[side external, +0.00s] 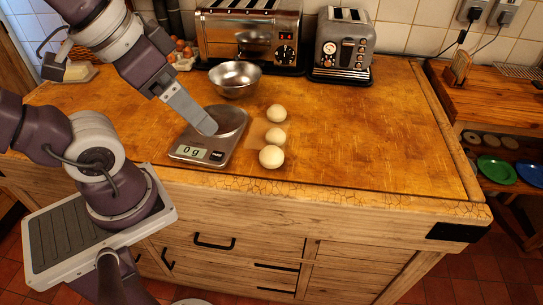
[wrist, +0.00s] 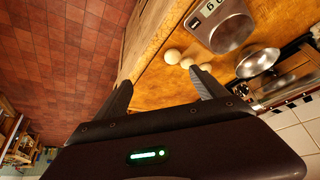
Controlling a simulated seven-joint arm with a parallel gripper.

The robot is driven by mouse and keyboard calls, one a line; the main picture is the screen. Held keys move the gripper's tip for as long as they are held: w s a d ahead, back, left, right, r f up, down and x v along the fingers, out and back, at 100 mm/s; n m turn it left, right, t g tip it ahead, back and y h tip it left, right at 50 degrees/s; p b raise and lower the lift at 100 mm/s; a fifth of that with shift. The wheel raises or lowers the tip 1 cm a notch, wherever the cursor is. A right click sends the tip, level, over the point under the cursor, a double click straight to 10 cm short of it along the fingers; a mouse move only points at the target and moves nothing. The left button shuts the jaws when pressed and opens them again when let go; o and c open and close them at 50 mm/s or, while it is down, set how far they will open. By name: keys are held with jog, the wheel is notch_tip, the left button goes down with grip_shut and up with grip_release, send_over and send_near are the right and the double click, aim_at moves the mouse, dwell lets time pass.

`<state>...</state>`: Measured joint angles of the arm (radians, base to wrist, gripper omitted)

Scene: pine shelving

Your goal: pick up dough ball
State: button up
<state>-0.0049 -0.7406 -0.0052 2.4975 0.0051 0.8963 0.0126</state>
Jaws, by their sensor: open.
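Three pale dough balls sit in a row on the wooden counter, right of the scale: a far one (side external: 276,113), a middle one (side external: 275,135) and a near one (side external: 271,157). In the wrist view dough balls (wrist: 172,56) show beyond the fingers, one partly hidden behind the right finger. My gripper (side external: 207,126) appears over the kitchen scale (side external: 190,152) in the side view, left of the balls. In the wrist view its two fingers (wrist: 158,88) are wide apart with nothing between them. The scale display reads 0 g.
A metal bowl (side external: 235,80) stands behind the scale. Two toasters (side external: 250,35) (side external: 343,45) stand along the tiled wall, with eggs (side external: 182,50) at the back left. The counter right of the balls is clear. Green and blue plates (side external: 497,169) lie on the right shelf.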

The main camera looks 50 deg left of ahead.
jog(key=w+a+f+m+g+y, duration=0.1)
jog(key=w+a+f+m+y, duration=0.1)
jog(key=w+m, duration=0.25)
jog(key=m+g+h, duration=0.2)
jog(key=m+g, duration=0.1)
jog(key=m, duration=1.2)
send_over(271, 151)
jog(key=shift+n, duration=0.25)
jog(key=f, duration=1.5)
jog(key=shift+s, duration=0.25)
jog(key=f, duration=0.7)
jog(key=shift+w, duration=0.3)
jog(key=shift+r, duration=0.1)
jog(key=c, duration=0.9)
